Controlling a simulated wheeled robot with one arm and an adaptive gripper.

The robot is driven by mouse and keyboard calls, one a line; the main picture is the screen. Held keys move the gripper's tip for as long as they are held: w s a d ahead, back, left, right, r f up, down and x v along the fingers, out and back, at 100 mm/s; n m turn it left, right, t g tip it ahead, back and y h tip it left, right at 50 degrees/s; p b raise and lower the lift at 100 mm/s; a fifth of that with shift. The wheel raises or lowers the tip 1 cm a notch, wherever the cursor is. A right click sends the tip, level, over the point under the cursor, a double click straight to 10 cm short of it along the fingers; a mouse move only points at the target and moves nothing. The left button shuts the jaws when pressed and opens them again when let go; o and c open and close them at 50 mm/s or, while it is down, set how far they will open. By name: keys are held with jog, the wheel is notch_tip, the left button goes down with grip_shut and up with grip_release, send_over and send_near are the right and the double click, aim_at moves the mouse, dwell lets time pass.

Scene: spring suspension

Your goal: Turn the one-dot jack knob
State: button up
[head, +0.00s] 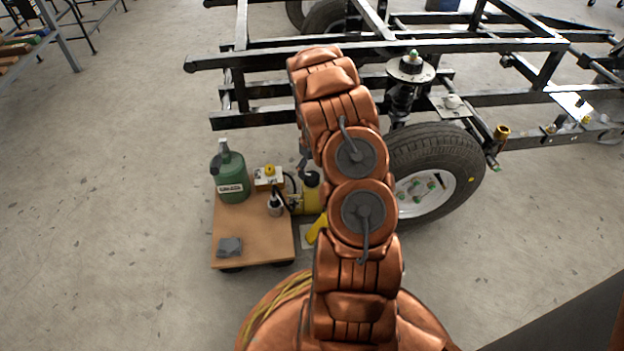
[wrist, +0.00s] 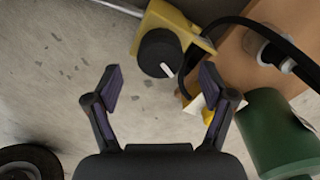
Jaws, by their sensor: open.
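The yellow jack (head: 308,200) stands on the floor beside the wooden cart, with a black knob (head: 312,179) on top. In the wrist view, the round black knob (wrist: 160,52) with a white pointer line sits on the yellow jack body (wrist: 176,18). No dot mark can be made out. My gripper (wrist: 160,82) is open and empty. Its two fingers are spread left and right, with the knob centred just beyond the gap between their tips. I see no contact with the knob. In the head view my gripper is mostly hidden behind my arm.
The cart (head: 240,238) carries a green canister (head: 230,175), a control box with a yellow knob (head: 269,170), a small bottle (head: 275,205) and a grey cloth (head: 230,247). A black cable (wrist: 262,30) runs near the jack. A wheel (head: 440,165) and black frame stand right.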

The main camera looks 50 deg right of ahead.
aim_at(312, 175)
notch_tip(312, 175, down, 4)
jog(key=shift+f+b, duration=0.25)
jog(key=shift+b, duration=0.55)
jog(key=c, duration=1.2)
